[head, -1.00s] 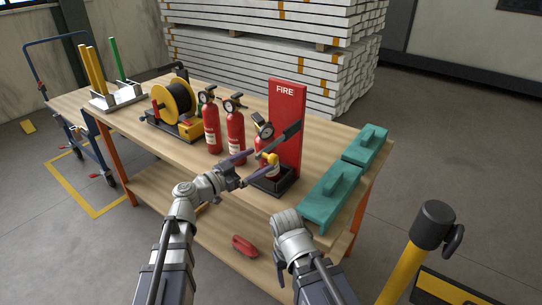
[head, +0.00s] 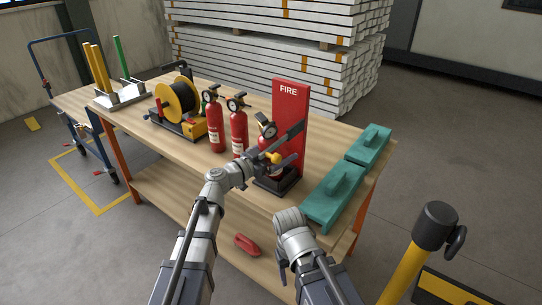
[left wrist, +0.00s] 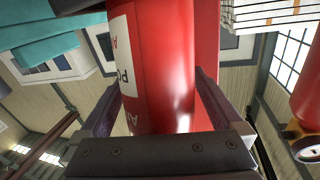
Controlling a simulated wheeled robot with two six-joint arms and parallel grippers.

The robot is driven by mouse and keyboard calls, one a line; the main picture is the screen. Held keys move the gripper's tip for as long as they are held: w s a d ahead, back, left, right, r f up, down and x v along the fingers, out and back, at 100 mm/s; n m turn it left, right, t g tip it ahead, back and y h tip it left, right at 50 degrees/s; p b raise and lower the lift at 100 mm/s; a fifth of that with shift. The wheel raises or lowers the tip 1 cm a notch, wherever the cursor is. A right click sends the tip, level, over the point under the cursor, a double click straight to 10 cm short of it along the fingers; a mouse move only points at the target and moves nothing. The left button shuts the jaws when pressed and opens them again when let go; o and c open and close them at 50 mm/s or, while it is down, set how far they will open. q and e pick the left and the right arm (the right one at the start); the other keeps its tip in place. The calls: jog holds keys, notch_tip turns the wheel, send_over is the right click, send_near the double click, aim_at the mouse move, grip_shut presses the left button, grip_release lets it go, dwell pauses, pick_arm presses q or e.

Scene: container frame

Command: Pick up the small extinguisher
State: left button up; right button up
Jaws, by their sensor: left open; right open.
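The small red extinguisher (head: 267,130) stands upright in a dark holder (head: 278,184) in front of the red FIRE board (head: 292,100). My left gripper (head: 290,145) is open at its body, with the fingers reaching to either side and partly hiding it. In the left wrist view the red body (left wrist: 165,60) with its white label lies between the two open fingers (left wrist: 160,95). I cannot tell whether they touch it. My right gripper (head: 291,222) is open and empty near the table's front edge; its fingertips are mostly hidden.
Two taller extinguishers (head: 215,125) (head: 238,130) stand just left of my left gripper. A yellow hose reel (head: 178,100) is further left. Teal cases (head: 332,197) (head: 370,144) lie on the right of the workbench. A red object (head: 246,245) lies on the lower shelf.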

pick_arm(q)
grip_shut()
dwell(0.8)
